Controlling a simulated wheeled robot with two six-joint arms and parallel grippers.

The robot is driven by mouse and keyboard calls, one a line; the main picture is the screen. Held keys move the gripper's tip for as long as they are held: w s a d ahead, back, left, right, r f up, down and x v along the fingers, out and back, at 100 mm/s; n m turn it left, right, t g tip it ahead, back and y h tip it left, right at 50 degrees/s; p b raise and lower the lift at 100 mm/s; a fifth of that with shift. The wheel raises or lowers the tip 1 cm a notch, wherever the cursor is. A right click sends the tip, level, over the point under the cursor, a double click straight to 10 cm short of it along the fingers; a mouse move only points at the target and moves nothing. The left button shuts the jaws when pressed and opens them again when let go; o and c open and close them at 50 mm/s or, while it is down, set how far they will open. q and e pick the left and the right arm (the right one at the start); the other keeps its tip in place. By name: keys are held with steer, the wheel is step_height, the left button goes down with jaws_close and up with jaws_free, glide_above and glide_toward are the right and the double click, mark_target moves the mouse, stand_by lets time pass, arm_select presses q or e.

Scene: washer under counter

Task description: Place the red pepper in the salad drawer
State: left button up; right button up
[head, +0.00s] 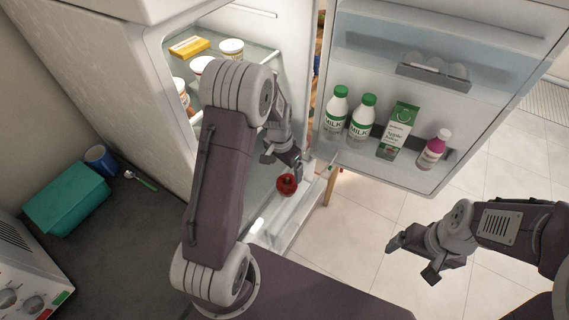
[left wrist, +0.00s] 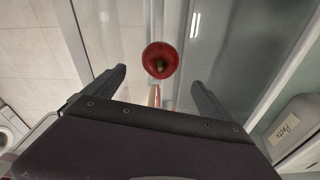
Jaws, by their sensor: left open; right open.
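The red pepper (head: 287,184) is just below my left gripper (head: 283,165), over the pulled-out clear salad drawer (head: 286,226) at the bottom of the fridge. In the left wrist view the pepper (left wrist: 160,60) shows stem toward the camera, beyond the open fingertips and apart from both. I cannot tell whether it rests on the drawer floor. My left gripper is open and empty. My right gripper (head: 411,262) is open and empty, above the floor tiles at the right, far from the pepper.
The open fridge door (head: 420,170) holds milk bottles (head: 337,110), a juice carton (head: 398,128) and a pink bottle (head: 434,148). Tubs (head: 231,48) and a yellow box (head: 189,46) stand on the fridge shelf. A teal box (head: 66,198) and blue mug (head: 100,158) are on the counter.

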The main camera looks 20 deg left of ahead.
arm_select(q)
steer(key=s+d+r+n, duration=0.2)
steer(key=s+r, duration=0.1)
steer(key=s, duration=0.5)
steer(key=s+d+r+n, duration=0.2)
steer(key=s+r, duration=0.1)
steer(key=s, duration=0.5)
steer(key=shift+d+r, duration=0.25)
steer(key=shift+r, duration=0.15)
steer(key=shift+s, duration=0.1)
